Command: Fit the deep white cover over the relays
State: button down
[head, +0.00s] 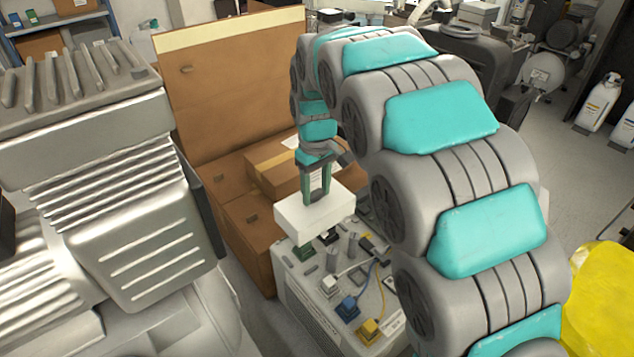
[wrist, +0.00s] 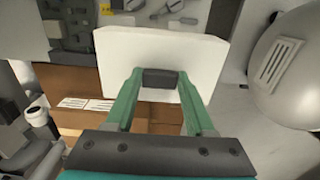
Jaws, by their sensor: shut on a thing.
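Small dark and green parts (head: 304,253) show on the unit just below the cover; I cannot tell for certain which are the relays. The cover hides part of that area and its own inside.
A blue connector (head: 348,308) and a yellow connector (head: 369,331) with cables sit on the unit's front part. A large open cardboard box (head: 235,100) stands behind it. A silver ribbed compressor (head: 130,220) fills the left. A yellow object (head: 605,300) is at far right.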

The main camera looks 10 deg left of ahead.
aim_at(317, 203)
jog(key=shift+f+b, duration=0.65)
jog(key=shift+f, duration=1.75)
jog(key=shift+s+d, duration=0.15)
jog(key=shift+f, duration=0.45)
jog(key=shift+f, duration=0.35)
jog(key=shift+f+b, duration=0.6)
jog(key=shift+f, duration=1.5)
jog(key=shift+c, duration=0.9)
grip_release()
jog(key=shift+o, duration=0.3)
